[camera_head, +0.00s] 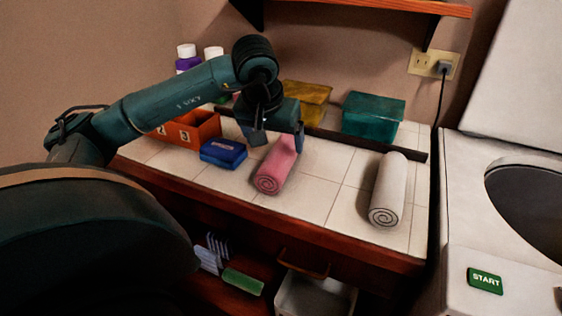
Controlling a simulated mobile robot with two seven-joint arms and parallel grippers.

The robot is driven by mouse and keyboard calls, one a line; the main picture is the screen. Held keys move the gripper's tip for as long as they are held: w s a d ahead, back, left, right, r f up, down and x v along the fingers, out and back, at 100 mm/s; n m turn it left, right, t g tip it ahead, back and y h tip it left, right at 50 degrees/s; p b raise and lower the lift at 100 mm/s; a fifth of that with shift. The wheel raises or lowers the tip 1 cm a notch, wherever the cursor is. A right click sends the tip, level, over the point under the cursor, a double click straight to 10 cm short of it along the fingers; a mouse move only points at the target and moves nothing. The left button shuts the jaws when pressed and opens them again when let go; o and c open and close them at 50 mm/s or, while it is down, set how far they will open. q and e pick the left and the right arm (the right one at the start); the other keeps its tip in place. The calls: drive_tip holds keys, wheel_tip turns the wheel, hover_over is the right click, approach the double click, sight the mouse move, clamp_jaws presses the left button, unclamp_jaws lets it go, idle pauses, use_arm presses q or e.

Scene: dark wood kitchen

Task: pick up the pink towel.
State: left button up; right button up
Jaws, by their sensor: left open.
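A rolled pink towel (270,176) lies on the white tiled counter, its spiral end facing the front edge. My left gripper (278,142) hangs over the back part of the towel with its jaws open. One finger shows on each side, and the towel's far end is partly hidden by the gripper. I cannot tell whether the fingers touch the towel. My right gripper is not in this view.
A blue box (223,154) lies left of the towel, with an orange bin (196,127) beyond it. A rolled white towel (388,190) lies to the right. Yellow (306,98) and teal (373,116) containers stand behind a dark rail. Bare tiles (318,180) separate the towels.

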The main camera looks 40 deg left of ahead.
sight(280, 150)
use_arm(q)
drive_tip(key=x, duration=0.7)
drive_tip(key=shift+w+d+f, duration=0.15)
drive_tip(key=shift+w+d, duration=0.05)
drive_tip(key=shift+w, duration=0.05)
drive_tip(key=shift+c, duration=0.2)
drive_tip(key=c, duration=1.1)
